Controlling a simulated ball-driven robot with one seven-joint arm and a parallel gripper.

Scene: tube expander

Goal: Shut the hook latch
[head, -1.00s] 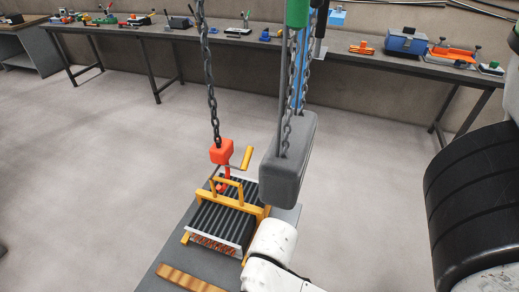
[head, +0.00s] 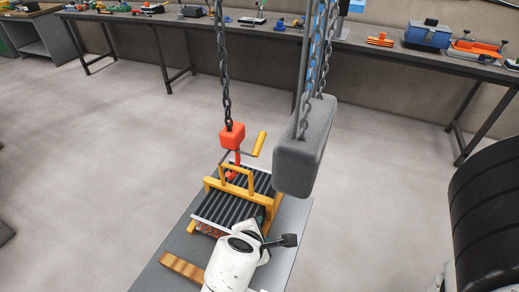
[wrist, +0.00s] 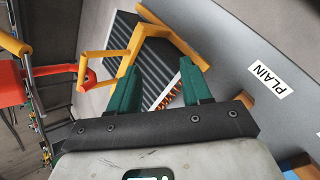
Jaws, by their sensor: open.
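The red hook block (head: 232,136) hangs on a dark chain, and it shows at the left edge of the wrist view (wrist: 10,83). A yellow lever (head: 259,144) sticks out beside it on a thin grey arm. The red hook (head: 232,173) below is at the yellow lifting handle (head: 237,176) of the tube bundle; in the wrist view the hook (wrist: 90,75) meets that handle (wrist: 127,62). Whether the hook's mouth is closed is too small to tell.
The finned tube bundle (head: 232,208) sits in a yellow frame on a grey table (head: 285,235). A wooden strip (head: 183,267) lies at the front. A grey weight (head: 304,150) hangs on chains to the right. A "PLAIN" label (wrist: 270,80) marks the table. A workbench stands behind.

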